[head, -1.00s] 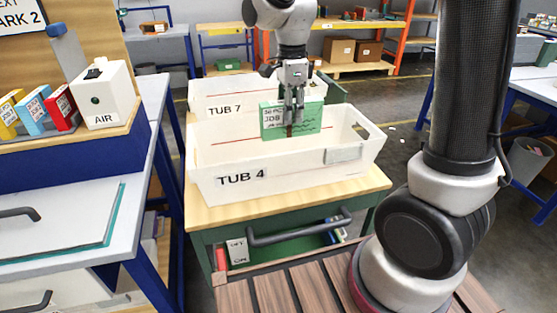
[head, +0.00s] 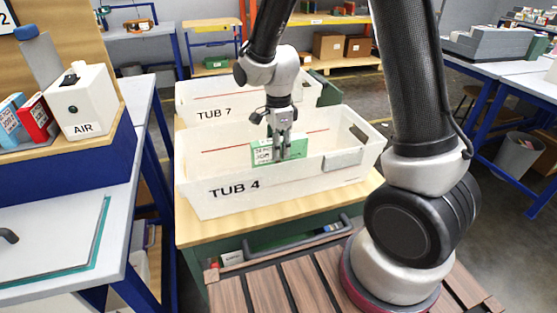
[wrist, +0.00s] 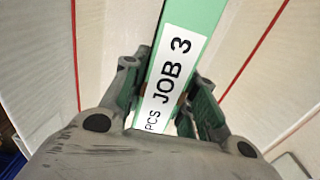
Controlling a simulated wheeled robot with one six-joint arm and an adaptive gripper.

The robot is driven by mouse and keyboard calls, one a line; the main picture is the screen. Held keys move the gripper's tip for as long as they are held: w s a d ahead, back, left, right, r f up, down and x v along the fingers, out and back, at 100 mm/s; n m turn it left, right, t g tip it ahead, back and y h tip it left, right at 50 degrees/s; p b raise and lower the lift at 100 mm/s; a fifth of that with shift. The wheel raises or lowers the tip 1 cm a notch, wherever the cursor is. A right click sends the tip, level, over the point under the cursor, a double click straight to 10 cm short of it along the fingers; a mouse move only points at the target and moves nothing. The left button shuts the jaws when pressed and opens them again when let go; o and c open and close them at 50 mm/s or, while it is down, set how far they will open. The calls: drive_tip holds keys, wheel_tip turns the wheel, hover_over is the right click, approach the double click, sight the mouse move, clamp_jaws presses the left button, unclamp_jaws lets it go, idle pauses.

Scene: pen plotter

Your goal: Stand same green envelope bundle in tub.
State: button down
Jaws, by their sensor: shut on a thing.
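The green envelope bundle (head: 265,152) has a white label and stands upright in my gripper (head: 281,157). My gripper is shut on it from above. In the wrist view the bundle (wrist: 205,15) runs between the two fingers (wrist: 168,100), and its label reads "JOB 3" and "PCS". The bundle is inside the white tub marked TUB 4 (head: 235,190), away from the side walls. The near wall of the tub hides the bundle's lower part, so I cannot tell whether it touches the tub floor.
A second white tub, TUB 7 (head: 215,113), stands behind TUB 4 on the same wooden-topped cart (head: 215,228). A blue-sided bench with a white AIR box (head: 83,103) is at left. The rest of TUB 4 looks empty.

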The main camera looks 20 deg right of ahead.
drive_tip(key=shift+f, duration=1.9)
drive_tip(key=c, duration=1.1)
unclamp_jaws()
drive_tip(key=shift+f, duration=0.15)
wheel_tip(320, 180, up, 12)
drive_tip(key=shift+f, duration=0.25)
drive_tip(key=shift+d+r, duration=0.1)
drive_tip(key=shift+r, duration=0.5)
drive_tip(key=s+d+r+n+t, duration=0.1)
drive_tip(key=s+d+r+n, duration=0.3)
drive_tip(key=s+d+n, duration=0.1)
drive_tip(key=s+d+r+n+t, duration=0.1)
drive_tip(key=s+d+r+n, duration=0.3)
drive_tip(key=s+n, duration=0.3)
drive_tip(key=s+d+r+n+t, duration=0.2)
drive_tip(key=s+d+r+n, duration=0.3)
drive_tip(key=s, duration=0.4)
drive_tip(key=shift+d+r+n, duration=0.25)
drive_tip(key=shift+d+n, duration=0.1)
drive_tip(key=shift+n, duration=0.15)
